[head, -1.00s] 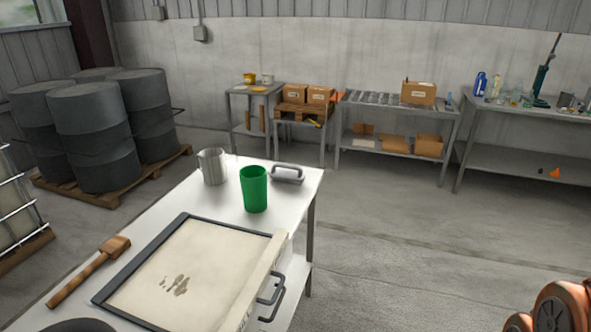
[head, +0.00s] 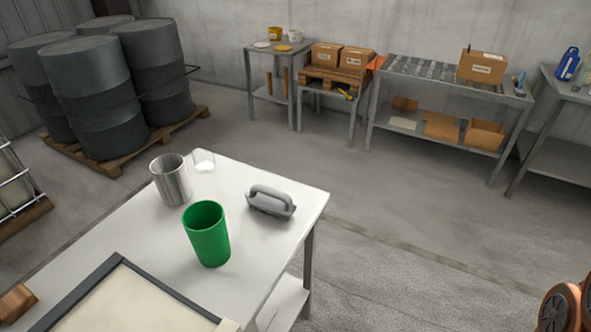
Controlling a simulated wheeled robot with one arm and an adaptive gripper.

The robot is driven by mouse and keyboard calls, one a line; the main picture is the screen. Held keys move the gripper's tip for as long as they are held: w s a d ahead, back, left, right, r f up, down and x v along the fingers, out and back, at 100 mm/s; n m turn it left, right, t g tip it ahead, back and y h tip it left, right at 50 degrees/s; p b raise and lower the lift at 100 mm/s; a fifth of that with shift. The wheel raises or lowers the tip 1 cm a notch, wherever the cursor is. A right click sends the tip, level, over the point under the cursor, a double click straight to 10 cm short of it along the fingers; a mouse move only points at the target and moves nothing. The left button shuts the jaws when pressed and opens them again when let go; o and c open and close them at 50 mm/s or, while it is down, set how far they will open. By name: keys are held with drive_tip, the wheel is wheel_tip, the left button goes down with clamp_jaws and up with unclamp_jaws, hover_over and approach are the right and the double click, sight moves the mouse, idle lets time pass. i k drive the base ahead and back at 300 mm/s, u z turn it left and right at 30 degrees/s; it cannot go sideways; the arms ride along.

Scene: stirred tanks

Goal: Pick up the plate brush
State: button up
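A grey block with an arched handle on top (head: 271,201), which looks like the plate brush, lies on the white table (head: 135,245) near its right corner. Its handle faces up and its underside is hidden. A green cup (head: 207,234) stands to its left and nearer to me, apart from it. My gripper is not in view.
A dark-framed tray (head: 97,272) and a wooden piece (head: 17,302) lie at the near side. Open concrete floor (head: 400,250) lies right of the table.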

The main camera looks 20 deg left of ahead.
sight(263, 198)
drive_tip(key=i, duration=1.7)
drive_tip(key=u, duration=3.7)
